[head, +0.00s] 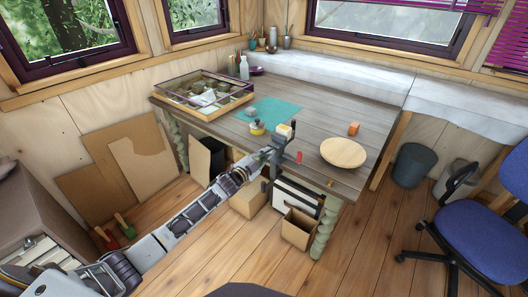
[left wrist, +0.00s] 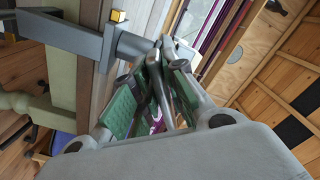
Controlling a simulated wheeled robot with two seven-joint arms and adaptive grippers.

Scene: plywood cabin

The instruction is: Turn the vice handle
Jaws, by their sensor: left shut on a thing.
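The grey vice (head: 279,138) is clamped at the front edge of the wooden table. In the left wrist view its grey body (left wrist: 85,42) fills the upper left. My left gripper (head: 267,153) reaches the vice from the front left. In the left wrist view my left gripper (left wrist: 160,62) has its green-padded fingers closed on the slim grey vice handle (left wrist: 157,84). The fingers hide part of the handle, so its full angle is hard to tell. My right gripper is in neither view.
The table (head: 330,118) holds a round wooden plate (head: 343,152), an orange block (head: 354,128), a teal mat (head: 268,111) and a glass-topped case (head: 205,92). An open cardboard box (head: 299,228) stands below the vice. A blue chair (head: 490,236) is at the right.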

